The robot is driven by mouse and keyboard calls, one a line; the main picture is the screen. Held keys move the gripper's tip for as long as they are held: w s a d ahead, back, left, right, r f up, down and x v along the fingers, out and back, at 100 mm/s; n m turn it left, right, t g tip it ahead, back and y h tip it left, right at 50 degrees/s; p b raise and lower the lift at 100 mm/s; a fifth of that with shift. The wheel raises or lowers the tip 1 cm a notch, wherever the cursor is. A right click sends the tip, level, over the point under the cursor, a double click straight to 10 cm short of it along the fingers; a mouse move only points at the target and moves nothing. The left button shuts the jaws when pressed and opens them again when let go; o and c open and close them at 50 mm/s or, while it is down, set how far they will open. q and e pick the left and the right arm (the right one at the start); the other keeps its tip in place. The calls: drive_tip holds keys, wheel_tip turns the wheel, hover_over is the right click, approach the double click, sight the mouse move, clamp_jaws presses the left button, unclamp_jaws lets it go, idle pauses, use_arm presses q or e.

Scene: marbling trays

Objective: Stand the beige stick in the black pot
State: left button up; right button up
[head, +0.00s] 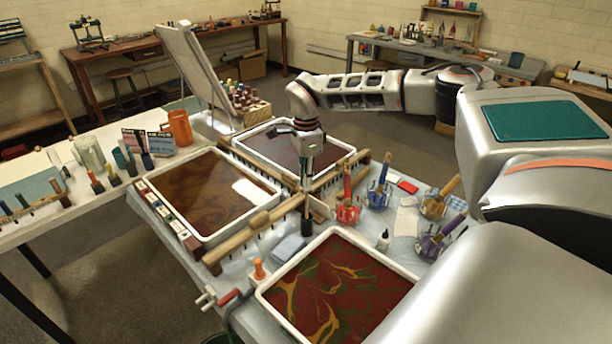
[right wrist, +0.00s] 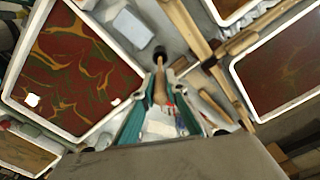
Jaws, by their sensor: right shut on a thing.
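My right gripper (head: 306,183) points down over the middle of the table and is shut on the beige stick (head: 307,197). In the right wrist view the stick (right wrist: 160,78) runs out from between the fingertips (right wrist: 161,94). The small black pot (head: 306,226) is directly below the stick, and it also shows in the right wrist view (right wrist: 159,51) at the stick's far end. The stick looks about upright and its lower end meets the pot in both views. I cannot tell how deep it sits. My left gripper is not in view.
Marbling trays surround the pot: red-green in front (head: 262,295), brown at left (head: 206,238), another behind (head: 352,149). A wooden rail (head: 232,243) runs close by. At right stand red (head: 347,214), blue (head: 377,199) and purple (head: 431,246) cups holding sticks.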

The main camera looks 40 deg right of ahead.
drive_tip(key=shift+f+b, duration=0.45)
drive_tip(key=shift+f, duration=1.95)
drive_tip(key=o, duration=0.9)
drive_tip(key=o, duration=0.5)
drive_tip(key=shift+c, duration=0.2)
